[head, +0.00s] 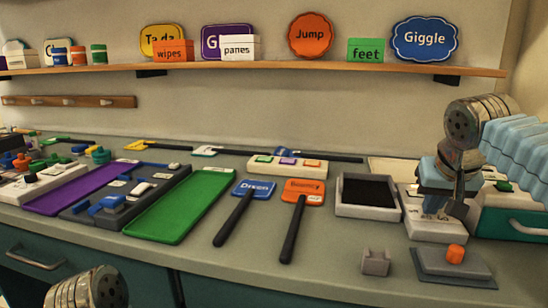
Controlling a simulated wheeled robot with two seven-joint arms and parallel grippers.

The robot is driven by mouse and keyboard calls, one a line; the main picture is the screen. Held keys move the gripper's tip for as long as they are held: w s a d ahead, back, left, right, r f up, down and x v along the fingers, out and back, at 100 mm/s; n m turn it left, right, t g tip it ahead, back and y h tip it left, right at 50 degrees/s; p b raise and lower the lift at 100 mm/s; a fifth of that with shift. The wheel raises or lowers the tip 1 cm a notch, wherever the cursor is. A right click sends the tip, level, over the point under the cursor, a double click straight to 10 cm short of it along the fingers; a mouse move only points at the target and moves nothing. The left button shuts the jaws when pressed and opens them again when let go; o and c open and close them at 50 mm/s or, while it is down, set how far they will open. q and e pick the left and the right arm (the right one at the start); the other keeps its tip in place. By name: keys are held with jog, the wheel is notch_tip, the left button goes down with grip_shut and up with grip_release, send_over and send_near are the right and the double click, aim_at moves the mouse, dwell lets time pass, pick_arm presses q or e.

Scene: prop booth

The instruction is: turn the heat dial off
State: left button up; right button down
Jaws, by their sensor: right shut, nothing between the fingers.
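No dial in view carries a readable "heat" label. A white panel box (425,231) stands on the counter at the right, and my right gripper (432,214) points down over it. The right gripper's fingers are shut and empty; they hide part of the box top, so I cannot tell whether they touch it or what setting any control there has. An orange knob (455,253) sits on a flat grey base (478,270) just in front of the box. Of my left arm only a metal link shows at the bottom left; its gripper is out of view.
A black-lined tray (367,209) stands left of the box, and a small grey block (375,262) lies in front. Orange (303,190) and blue (254,188) paddles, a green tray (186,205) and a purple tray (80,188) fill the counter leftward. A teal case (512,223) is at right.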

jog(key=shift+s+a, duration=0.15)
jog(key=shift+s, duration=0.15)
jog(key=shift+r, duration=3)
jog(key=d, duration=0.1)
jog(key=d+b, duration=0.1)
jog(key=shift+d+f, duration=0.4)
notch_tip(320, 180, down, 5)
jog(key=b, duration=0.5)
jog(key=shift+f, duration=0.15)
